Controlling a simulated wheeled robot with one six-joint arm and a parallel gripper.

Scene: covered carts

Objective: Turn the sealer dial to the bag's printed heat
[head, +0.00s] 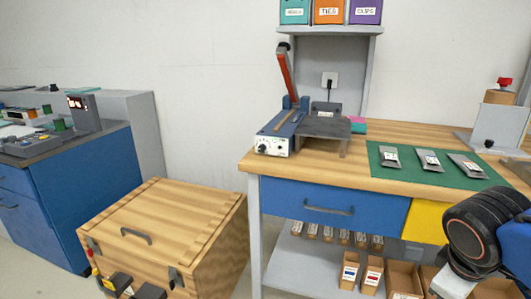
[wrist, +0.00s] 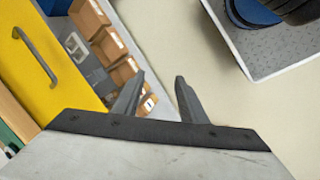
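The sealer (head: 278,134) stands on the left part of the wooden bench top, its red-handled lever (head: 286,72) raised. A dark dial (head: 263,148) shows small on its pale front panel; its setting is too small to read. Three grey bags with white labels, a left one (head: 391,158), a middle one (head: 429,161) and a right one (head: 466,165), lie on a green mat (head: 385,175). Their print is not legible. My gripper (wrist: 160,75) is open and empty in the wrist view, over floor and lower shelf, away from the sealer.
The bench has a blue drawer (head: 330,208) and a yellow front (head: 428,222). Small boxes (head: 350,270) stand on its lower shelf. A wooden chest (head: 165,225) sits left of the bench, and a blue cabinet (head: 75,185) farther left.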

